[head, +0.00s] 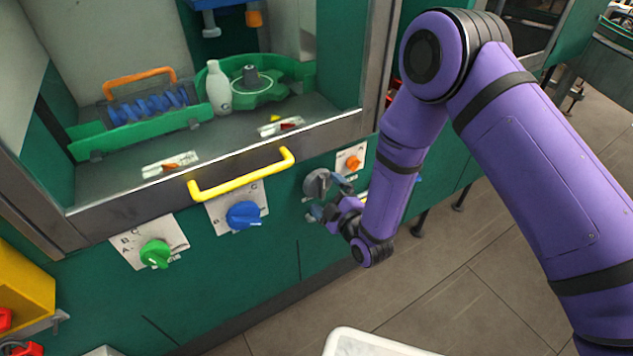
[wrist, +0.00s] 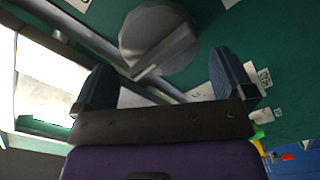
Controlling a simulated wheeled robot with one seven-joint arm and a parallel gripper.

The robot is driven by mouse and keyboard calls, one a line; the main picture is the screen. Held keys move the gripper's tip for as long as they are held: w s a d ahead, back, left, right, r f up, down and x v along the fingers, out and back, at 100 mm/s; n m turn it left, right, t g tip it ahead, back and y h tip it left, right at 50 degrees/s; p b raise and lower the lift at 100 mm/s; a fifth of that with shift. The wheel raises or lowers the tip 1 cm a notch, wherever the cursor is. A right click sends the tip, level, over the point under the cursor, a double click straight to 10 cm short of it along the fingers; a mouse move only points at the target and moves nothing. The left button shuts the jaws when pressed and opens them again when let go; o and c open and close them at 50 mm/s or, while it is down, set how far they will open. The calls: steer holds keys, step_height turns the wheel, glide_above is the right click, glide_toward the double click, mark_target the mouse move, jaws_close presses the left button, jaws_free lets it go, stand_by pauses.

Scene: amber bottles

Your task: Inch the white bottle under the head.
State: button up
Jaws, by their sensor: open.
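The white bottle (head: 218,88) stands upright inside the machine's recess, between the green guide rail and the green star wheel (head: 262,92). The blue head (head: 222,12) with a grey and an orange nozzle hangs above and is cut off by the top edge; the bottle is below it, but I cannot tell if they line up. My gripper (head: 333,203) is outside on the front panel, at the grey knob (head: 318,183). In the wrist view its two dark fingers (wrist: 162,62) are apart, with the grey knob (wrist: 160,38) just ahead between them, seemingly not clasped.
The panel also has a green knob (head: 155,253), a blue knob (head: 243,215) and an orange knob (head: 353,162). A yellow handle (head: 240,175) sticks out above them. A blue screw feeder (head: 150,106) lies left of the bottle.

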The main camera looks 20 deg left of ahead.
mark_target(319, 186)
steer(key=shift+x, duration=2.75)
steer(key=c, duration=0.6)
